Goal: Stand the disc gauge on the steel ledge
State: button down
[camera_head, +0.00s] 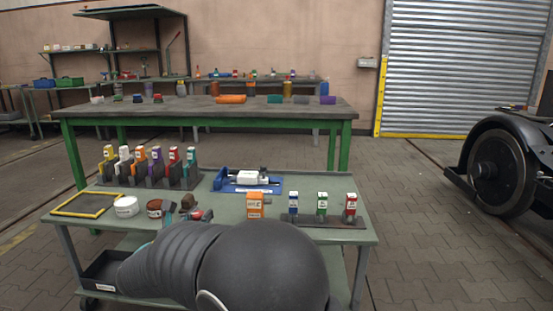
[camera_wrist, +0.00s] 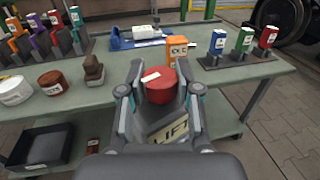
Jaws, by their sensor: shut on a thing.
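My gripper (camera_wrist: 160,92) is shut on a red round thing (camera_wrist: 161,88) with a small white label on top. It is held above the front part of the green trolley top. In the head view my arm hides most of my gripper, and a bit of red shows by the fingers. I cannot tell for sure whether this red thing is the disc gauge. A dark, low strip (camera_head: 336,222) at the trolley's right carries blue, green and red labelled pieces, upright; I cannot tell whether it is the steel ledge.
An orange labelled box (camera_head: 256,205) stands left of that strip. A blue holder with a white piece (camera_head: 250,179) is behind it. A rack of several coloured pieces (camera_head: 150,180), a white tub (camera_head: 127,206), a dark red tin (camera_wrist: 52,82) and a brown block (camera_wrist: 93,70) are at left.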

jog(key=d+f+n+y, duration=0.2)
jog(key=d+f+y, duration=0.1)
jog(key=d+f, duration=1.45)
jog(key=s+d+f+m+h, duration=0.1)
jog(key=d+f+m+h, duration=0.1)
jog(key=d, duration=1.6)
jog(key=shift+h, duration=0.6)
jog(key=shift+s, duration=0.2)
